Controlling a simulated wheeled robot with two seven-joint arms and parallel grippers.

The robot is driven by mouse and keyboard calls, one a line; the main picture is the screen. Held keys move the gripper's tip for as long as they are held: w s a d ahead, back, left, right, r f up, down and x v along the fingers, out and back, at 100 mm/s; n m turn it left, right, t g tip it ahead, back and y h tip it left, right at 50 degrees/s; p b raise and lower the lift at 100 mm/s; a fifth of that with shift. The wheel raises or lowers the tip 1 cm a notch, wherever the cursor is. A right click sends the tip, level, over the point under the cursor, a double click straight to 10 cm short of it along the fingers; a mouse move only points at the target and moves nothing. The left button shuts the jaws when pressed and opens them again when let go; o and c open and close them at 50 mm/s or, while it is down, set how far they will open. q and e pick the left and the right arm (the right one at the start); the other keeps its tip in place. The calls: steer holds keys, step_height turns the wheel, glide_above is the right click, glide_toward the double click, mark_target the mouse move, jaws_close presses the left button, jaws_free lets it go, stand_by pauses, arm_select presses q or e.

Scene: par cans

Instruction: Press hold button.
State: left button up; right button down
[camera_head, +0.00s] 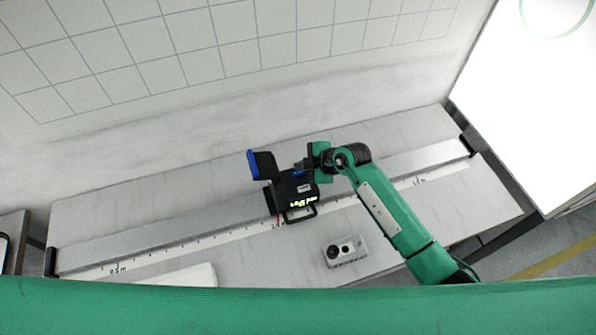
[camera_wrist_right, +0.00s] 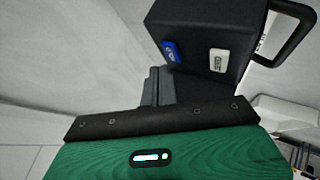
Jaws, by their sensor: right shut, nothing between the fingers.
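A black instrument (camera_head: 283,197) with a lit yellowish readout sits on the metal rail in the head view. It has a blue-edged arm at its upper left. In the right wrist view the black box (camera_wrist_right: 205,35) shows a blue button (camera_wrist_right: 170,51) and a white button (camera_wrist_right: 218,60) side by side. The white button's lettering is too small to read, so I cannot tell which is the hold button. My right gripper (camera_head: 300,172) is shut and empty, close to the instrument's upper right side. Its dark fingers (camera_wrist_right: 153,88) point toward the box below the blue button; contact is unclear.
The metal rail (camera_head: 400,164) with a printed scale runs along the pale bench. A small grey box (camera_head: 344,250) with black knobs stands in front of the rail. A white flat object (camera_head: 195,276) lies at lower left. A bright white surface (camera_head: 540,100) is at right.

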mark_target(302, 174)
steer(key=shift+f, duration=0.1)
stand_by(0.7)
steer(key=shift+f, duration=0.35)
steer(key=shift+f, duration=0.4)
stand_by(0.7)
steer(key=shift+r, duration=0.15)
steer(key=shift+r+p, duration=0.65)
steer(key=shift+p, duration=0.55)
steer(key=shift+r, duration=0.1)
step_height(302, 174, up, 5)
steer(key=p, duration=0.5)
steer(key=shift+p, duration=0.4)
